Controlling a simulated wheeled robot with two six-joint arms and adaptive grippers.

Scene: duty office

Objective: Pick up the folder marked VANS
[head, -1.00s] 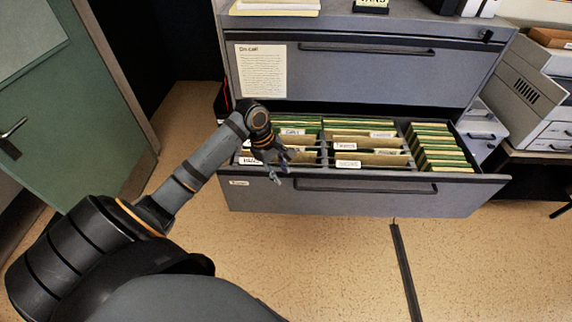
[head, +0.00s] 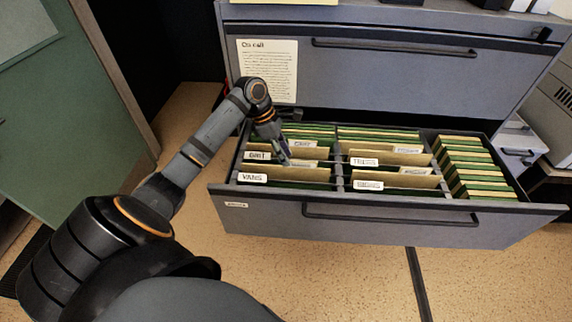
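The folder marked VANS (head: 300,175) is a tan folder at the front of the left row in the open drawer (head: 400,228). Its white label (head: 252,177) shows at its left end and is uncovered. My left gripper (head: 285,157) points down over the left row, just behind the top edge of the VANS folder and in front of other folders. Its fingers are small and seen edge-on, so their opening is unclear, and I cannot tell whether they touch a folder. My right gripper is out of view.
A folder with a label like GRIT (head: 257,155) stands behind VANS. The middle row holds more labelled folders (head: 395,180), and the right row has several green and tan folders (head: 470,165). The closed upper drawer (head: 390,75) rises behind. A green door (head: 50,140) is at left.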

